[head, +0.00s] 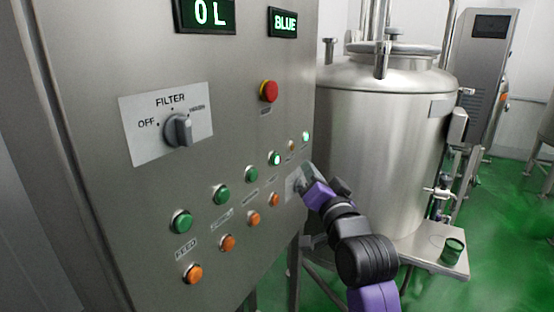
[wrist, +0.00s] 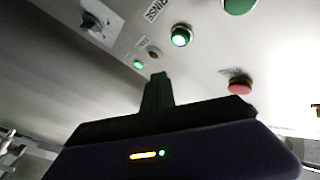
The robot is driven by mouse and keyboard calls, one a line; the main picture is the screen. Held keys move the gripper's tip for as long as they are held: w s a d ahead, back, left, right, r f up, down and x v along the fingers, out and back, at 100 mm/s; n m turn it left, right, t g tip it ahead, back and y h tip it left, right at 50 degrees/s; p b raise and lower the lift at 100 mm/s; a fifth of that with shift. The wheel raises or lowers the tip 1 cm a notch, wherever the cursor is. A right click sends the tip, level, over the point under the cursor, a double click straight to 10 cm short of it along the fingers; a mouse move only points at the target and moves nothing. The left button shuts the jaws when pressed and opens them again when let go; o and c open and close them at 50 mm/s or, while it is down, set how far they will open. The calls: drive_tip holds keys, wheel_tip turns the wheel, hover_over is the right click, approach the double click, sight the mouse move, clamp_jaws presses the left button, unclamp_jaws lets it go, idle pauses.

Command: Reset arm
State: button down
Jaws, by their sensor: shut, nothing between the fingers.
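My arm reaches in from the lower right of the head view, with purple and black links. My gripper (head: 304,178) is at the right edge of the steel control panel (head: 120,60), close to the lower row of buttons. It partly covers a light plate there. In the wrist view my gripper (wrist: 158,78) is a dark narrow shape with its fingers together and nothing held. I cannot tell whether the fingertips touch the panel.
A lit green button (wrist: 181,36) is near my gripper. A steel tank (head: 380,140) stands right; a green cup (head: 453,250) sits on a platform.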

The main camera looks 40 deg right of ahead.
idle(0.8)
drive_tip(key=s+a+f+n+t+y, duration=0.1)
drive_tip(key=s+a+f+n+y, duration=0.2)
drive_tip(key=s+a+f+n, duration=0.4)
drive_tip(key=s+a+f+n+t+y, duration=0.2)
drive_tip(key=s+a+f+n, duration=0.15)
drive_tip(key=s+a, duration=0.5)
drive_tip(key=s+a+f+n+g+y, duration=0.1)
drive_tip(key=s+a+f+g, duration=0.2)
drive_tip(key=s+f, duration=0.3)
drive_tip(key=s+a+f+n+g+y, duration=0.1)
drive_tip(key=s+a+f, duration=0.5)
drive_tip(key=s, duration=1)
drive_tip(key=shift+s+a+f+g+y, duration=0.2)
drive_tip(key=shift+f+g+y, duration=0.35)
drive_tip(key=shift+g, duration=0.45)
